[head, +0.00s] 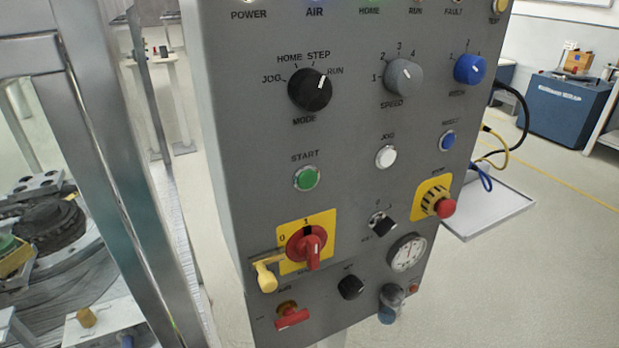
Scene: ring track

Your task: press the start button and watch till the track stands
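The green START button (306,178) sits on the grey control panel (345,135), left of the white JOG button (386,157). Nothing touches it. The black MODE knob (310,90) above it has its white mark pointing toward RUN. The red main switch (307,247) on a yellow plate is below the START button. The red STOP button (444,207) is at the right on a yellow plate. Part of the track (50,240) shows at the left behind a metal frame. Neither of my grippers is in view.
A metal guard post (115,160) stands close to the panel's left side. A yellow padlock-like piece (266,277) hangs beside the red switch. A grey tray (490,210) and hoses are behind the right side. A blue cabinet (563,107) stands far right, with open floor before it.

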